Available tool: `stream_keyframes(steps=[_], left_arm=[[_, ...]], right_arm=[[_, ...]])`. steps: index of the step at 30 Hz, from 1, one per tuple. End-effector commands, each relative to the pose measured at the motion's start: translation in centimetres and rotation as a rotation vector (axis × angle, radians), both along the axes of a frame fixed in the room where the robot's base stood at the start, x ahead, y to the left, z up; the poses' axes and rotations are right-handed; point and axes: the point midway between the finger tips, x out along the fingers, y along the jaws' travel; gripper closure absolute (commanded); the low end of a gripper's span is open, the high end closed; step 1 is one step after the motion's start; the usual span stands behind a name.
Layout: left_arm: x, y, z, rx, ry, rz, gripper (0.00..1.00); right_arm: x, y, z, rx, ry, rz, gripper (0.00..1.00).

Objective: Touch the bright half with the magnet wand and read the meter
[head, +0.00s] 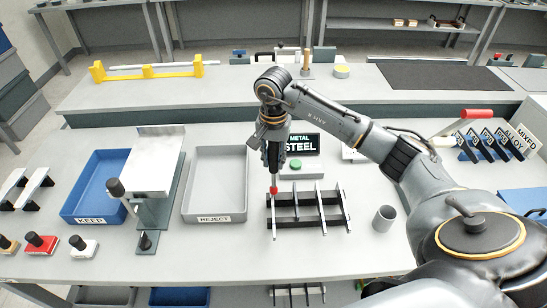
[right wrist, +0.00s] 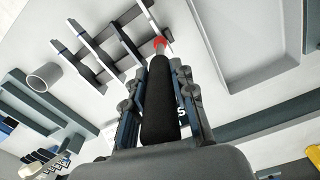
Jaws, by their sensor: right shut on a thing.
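My right gripper (head: 273,160) is shut on the magnet wand and points down over the dark rack (head: 296,224). In the right wrist view, the wand's black handle (right wrist: 160,105) lies between the two fingers, with its red tip (right wrist: 160,43) beyond them. The red tip (head: 273,190) is at the far end of the leftmost bright strip (head: 274,225) in the rack. I cannot tell whether they touch or a small gap is left. The meter (head: 301,144) behind the rack reads "METAL STEEL". My left gripper is not in view.
A grey REJECT tray (head: 216,218) and a blue KEEP tray (head: 78,214) stand left, with a lever-type stand (head: 152,172) between them. A grey cup (head: 384,218) stands right of the rack. Blue labelled slots (head: 490,143) are at the far right.

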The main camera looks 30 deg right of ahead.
Motion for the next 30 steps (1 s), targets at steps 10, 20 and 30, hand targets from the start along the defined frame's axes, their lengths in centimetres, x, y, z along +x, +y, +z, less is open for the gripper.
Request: stream_keyframes(steps=[10,20,30], left_arm=[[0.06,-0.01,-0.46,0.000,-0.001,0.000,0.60],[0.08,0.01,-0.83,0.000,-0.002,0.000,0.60],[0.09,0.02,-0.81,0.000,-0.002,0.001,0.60]], right_arm=[[0.03,-0.01,-0.44,0.000,-0.001,0.000,1.00],[0.03,-0.02,-0.84,0.000,-0.001,0.000,1.00],[0.02,-0.01,-0.82,0.000,-0.001,0.000,1.00]])
